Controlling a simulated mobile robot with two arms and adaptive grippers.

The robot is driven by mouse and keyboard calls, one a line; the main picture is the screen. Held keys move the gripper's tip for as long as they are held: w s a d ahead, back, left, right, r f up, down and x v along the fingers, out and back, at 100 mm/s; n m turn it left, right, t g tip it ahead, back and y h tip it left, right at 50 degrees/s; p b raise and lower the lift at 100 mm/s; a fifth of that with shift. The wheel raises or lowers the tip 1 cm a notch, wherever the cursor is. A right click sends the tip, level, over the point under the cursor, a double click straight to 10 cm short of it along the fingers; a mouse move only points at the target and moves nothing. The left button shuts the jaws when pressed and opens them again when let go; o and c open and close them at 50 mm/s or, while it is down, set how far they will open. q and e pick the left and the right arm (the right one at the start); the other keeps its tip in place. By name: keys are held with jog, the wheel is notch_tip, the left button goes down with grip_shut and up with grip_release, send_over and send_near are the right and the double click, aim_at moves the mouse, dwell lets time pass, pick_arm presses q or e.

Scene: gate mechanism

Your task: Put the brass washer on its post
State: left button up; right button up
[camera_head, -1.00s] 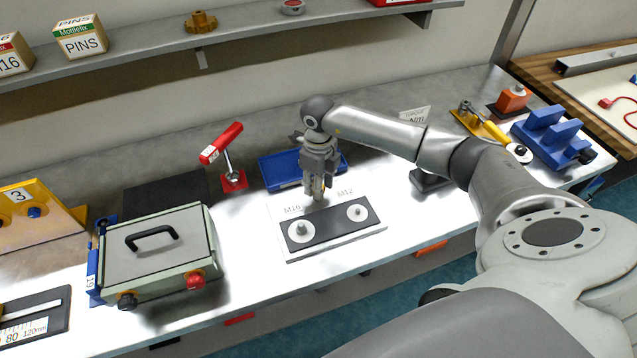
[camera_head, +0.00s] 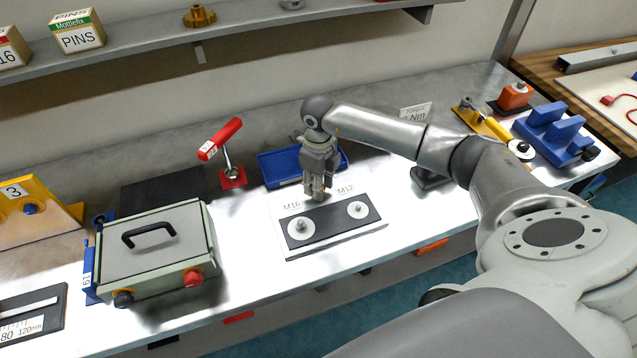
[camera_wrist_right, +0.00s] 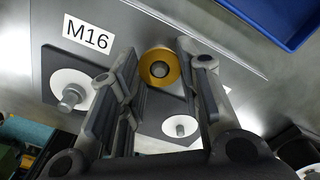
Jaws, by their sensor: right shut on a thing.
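The brass washer (camera_wrist_right: 146,60) shows in the right wrist view as a yellow ring with a grey centre, between the fingertips of my right gripper (camera_wrist_right: 162,75). The gripper is shut on it. In the head view my right gripper (camera_head: 318,196) points down over the back edge of the white board; the washer is hardly visible there. The board's black plate (camera_head: 328,221) carries two posts with pale discs. The left post (camera_head: 301,227) is by the M16 label and the right post (camera_head: 358,209) by the M12 label. Both posts are bare of brass. My left gripper is not in view.
A blue tray (camera_head: 276,168) lies just behind my gripper. A red-handled lever (camera_head: 229,158) stands to its left, and a grey case (camera_head: 150,245) sits further left. Blue blocks (camera_head: 556,135) stand at the right. The bench in front of the board is clear.

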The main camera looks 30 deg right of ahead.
jog(key=o, duration=0.9)
notch_tip(320, 180, up, 7)
jog(key=p, duration=0.4)
